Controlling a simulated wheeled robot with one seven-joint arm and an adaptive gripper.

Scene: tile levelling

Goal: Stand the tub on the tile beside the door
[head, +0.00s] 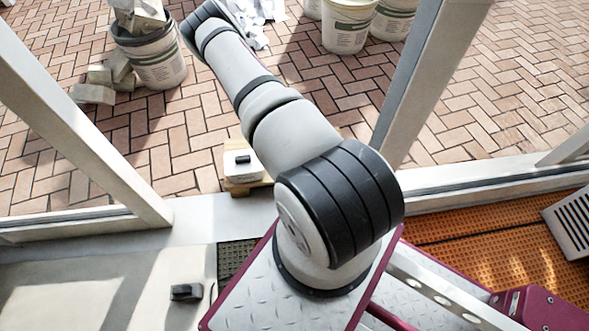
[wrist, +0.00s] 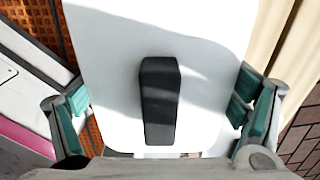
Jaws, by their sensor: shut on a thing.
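In the wrist view a white, flat-topped thing with rounded corners, which I take to be the tub (wrist: 115,75), fills the middle. A dark tapered bar (wrist: 160,100) lies along its top. My gripper (wrist: 160,105) has its green-padded fingers on the left and right sides of it, shut on it. In the head view my arm hides the gripper and its hold. A white block with a small black bar (head: 242,172) rests on pale wood left of my arm; I cannot tell whether it is the tub. I cannot make out the tile for certain.
Door frame posts (head: 75,110) (head: 425,75) stand either side of my arm, above a pale sill (head: 215,215). Labelled buckets (head: 347,25) and a rubble-filled bucket (head: 155,60) stand on the brick paving (head: 500,110). Orange matting (head: 470,245) lies at the right. A black device (head: 186,292) lies at the lower left.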

